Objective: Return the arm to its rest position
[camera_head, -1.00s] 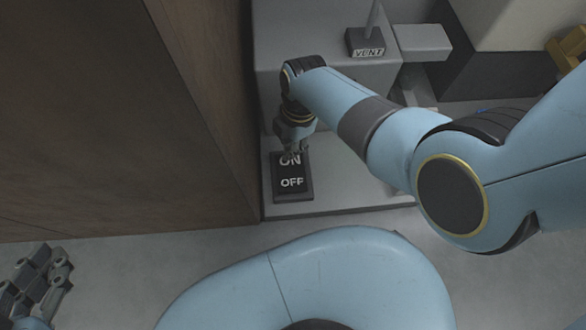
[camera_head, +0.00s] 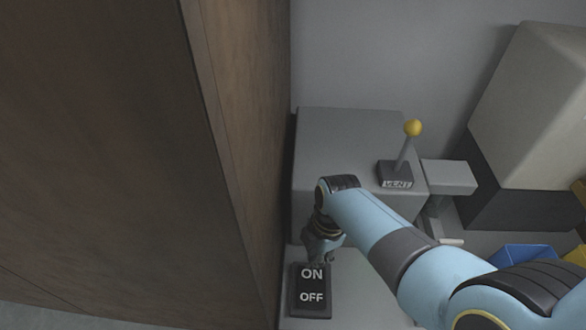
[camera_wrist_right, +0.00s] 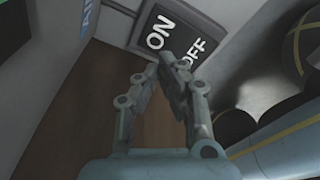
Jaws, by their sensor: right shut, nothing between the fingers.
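My right arm (camera_head: 395,245) comes in from the lower right in the head view and bends down at the wrist. Its gripper (camera_head: 322,257) is shut and empty just above the top edge of the black ON/OFF switch (camera_head: 311,290). In the right wrist view the fingertips (camera_wrist_right: 166,68) are close together in front of the switch (camera_wrist_right: 180,38); whether they touch it cannot be told. My left gripper is outside both current views.
A grey press body (camera_head: 345,140) carries a VENT lever (camera_head: 405,150) with a yellow knob. A brown wooden panel (camera_head: 120,150) stands close on the left. A blue bin (camera_head: 525,257) and a large beige-and-black block (camera_head: 535,110) are on the right.

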